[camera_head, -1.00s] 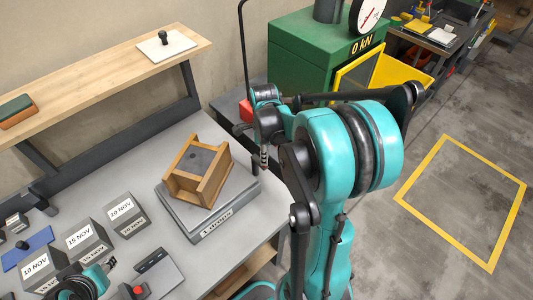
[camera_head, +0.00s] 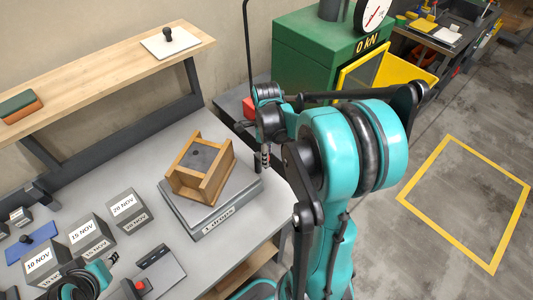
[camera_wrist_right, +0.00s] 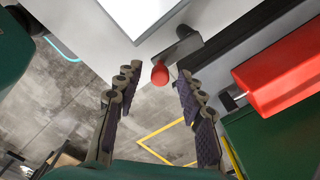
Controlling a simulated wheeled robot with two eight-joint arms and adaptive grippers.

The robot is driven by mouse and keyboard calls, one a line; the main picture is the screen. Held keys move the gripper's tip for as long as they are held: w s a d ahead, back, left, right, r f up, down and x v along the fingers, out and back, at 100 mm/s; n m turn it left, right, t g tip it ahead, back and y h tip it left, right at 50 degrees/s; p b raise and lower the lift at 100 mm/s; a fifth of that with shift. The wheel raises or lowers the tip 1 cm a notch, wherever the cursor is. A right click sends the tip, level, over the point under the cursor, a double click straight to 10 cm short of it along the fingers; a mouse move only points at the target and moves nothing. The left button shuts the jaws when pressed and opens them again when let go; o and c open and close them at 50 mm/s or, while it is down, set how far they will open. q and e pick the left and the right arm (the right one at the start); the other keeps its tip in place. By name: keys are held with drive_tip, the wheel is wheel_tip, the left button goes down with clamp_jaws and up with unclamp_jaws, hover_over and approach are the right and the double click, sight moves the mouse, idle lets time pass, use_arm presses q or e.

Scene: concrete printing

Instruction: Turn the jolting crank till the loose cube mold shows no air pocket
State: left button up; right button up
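The wooden cube mold (camera_head: 187,187) sits on the grey jolting table (camera_head: 203,223), whose label reads "1 drops". Grey fill with a small dark spot shows in the mold; I cannot tell whether the spot is an air pocket. The crank's red knob (camera_wrist_right: 160,74) and dark arm (camera_wrist_right: 176,51) show in the right wrist view. My right gripper (camera_wrist_right: 156,84) is open, its fingers to either side of the knob, with gaps visible. In the head view my right gripper (camera_head: 264,156) is beside the table's right edge, partly hidden. My left gripper (camera_head: 108,264) is at bottom left, its opening unclear.
Dated grey cubes (camera_head: 88,233) stand left of the jolting table. A control box with a red button (camera_head: 139,285) is at the bench front. A green press (camera_head: 307,50) stands behind my right arm, and a red object (camera_head: 249,108) is near it. A wooden shelf (camera_head: 100,65) runs above.

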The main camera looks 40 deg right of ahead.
wheel_tip(320, 180, up, 12)
idle(0.6)
drive_tip(key=s+a+f+n+t+b, duration=0.3)
drive_tip(key=a+n, duration=0.5)
drive_tip(key=n, duration=0.5)
drive_tip(key=s+a+f+n+t+b, duration=0.3)
drive_tip(key=a+f+n, duration=0.3)
drive_tip(key=n, duration=0.8)
drive_tip(key=s+a+t, duration=0.1)
drive_tip(key=a, duration=0.2)
drive_tip(key=shift+s+f+b, duration=0.4)
